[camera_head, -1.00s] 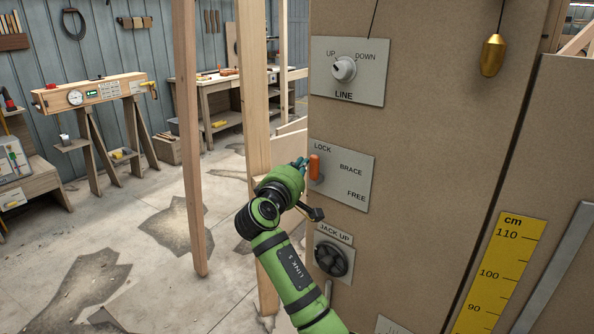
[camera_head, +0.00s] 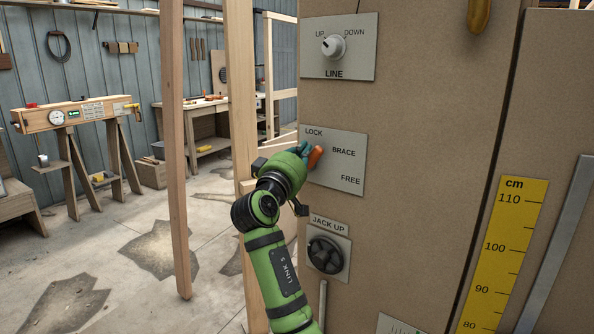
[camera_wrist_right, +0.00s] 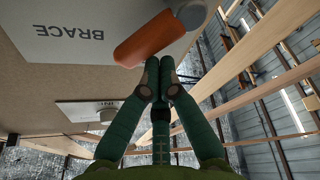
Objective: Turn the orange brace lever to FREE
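The orange brace lever (camera_head: 315,156) is on a grey plate (camera_head: 347,170) marked LOCK, BRACE and FREE, fixed to the tan panel. My right gripper (camera_head: 306,150) is at the lever's left side in the head view. In the right wrist view its dark green fingers (camera_wrist_right: 160,66) come together at the tips with nothing between them. The tips lie against or very close to the side of the orange lever (camera_wrist_right: 150,42). The lever's pivot is hidden in the head view. My left gripper is not in view.
The LINE knob (camera_head: 333,46) is above the brace plate and the JACK UP knob (camera_head: 325,254) below it. A wooden post (camera_head: 240,90) stands close to the left of my right arm. A yellow cm scale (camera_head: 502,255) is at right.

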